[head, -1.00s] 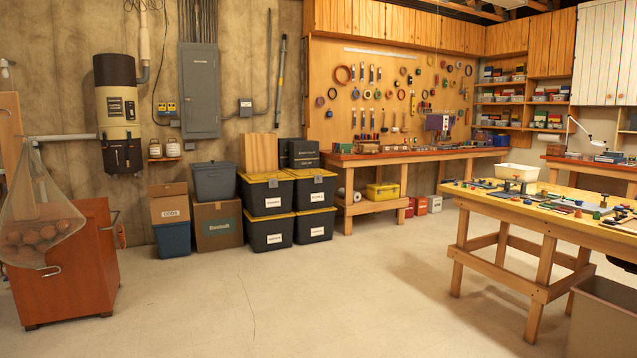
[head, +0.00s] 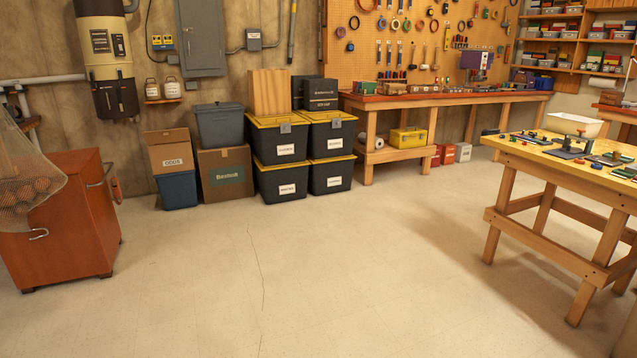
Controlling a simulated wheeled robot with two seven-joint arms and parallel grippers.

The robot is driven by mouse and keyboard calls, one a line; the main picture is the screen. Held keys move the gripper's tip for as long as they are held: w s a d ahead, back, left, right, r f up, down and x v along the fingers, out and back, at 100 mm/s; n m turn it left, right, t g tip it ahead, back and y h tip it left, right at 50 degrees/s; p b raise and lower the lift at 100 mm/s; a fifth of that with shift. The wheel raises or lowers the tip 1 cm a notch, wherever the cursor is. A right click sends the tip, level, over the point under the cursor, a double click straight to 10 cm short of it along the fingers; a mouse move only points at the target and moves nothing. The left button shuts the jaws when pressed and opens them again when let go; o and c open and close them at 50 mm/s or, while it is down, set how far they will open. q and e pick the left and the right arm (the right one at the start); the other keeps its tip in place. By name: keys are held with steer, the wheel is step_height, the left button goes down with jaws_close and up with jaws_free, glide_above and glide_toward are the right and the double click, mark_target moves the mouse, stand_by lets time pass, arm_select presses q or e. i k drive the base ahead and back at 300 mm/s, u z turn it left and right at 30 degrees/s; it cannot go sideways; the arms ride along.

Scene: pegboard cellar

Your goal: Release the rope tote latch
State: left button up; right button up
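Several black totes with yellow lids stand stacked two high against the back wall. The upper left tote (head: 276,140) has a grey latch-like piece (head: 285,128) at its front rim. The upper right tote (head: 328,136) has a similar grey piece (head: 336,123). The lower left tote (head: 279,180) and lower right tote (head: 331,175) sit beneath them. White labels are on their fronts, too small to read. I cannot tell which one is the rope tote. Neither of my grippers shows in the head view.
The floor (head: 250,270) before the totes is clear. A red-brown cabinet (head: 75,225) with a mesh bag (head: 28,180) stands at left. Cardboard boxes (head: 226,176) and a grey bin (head: 219,124) adjoin the totes. A wooden worktable (head: 560,215) stands at right, a workbench (head: 450,97) behind.

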mark_target(336, 122)
steer(key=u, duration=0.05)
steer(key=i, duration=5.75)
steer(key=z, duration=0.3)
steer(key=i, duration=2.15)
steer(key=z, duration=0.2)
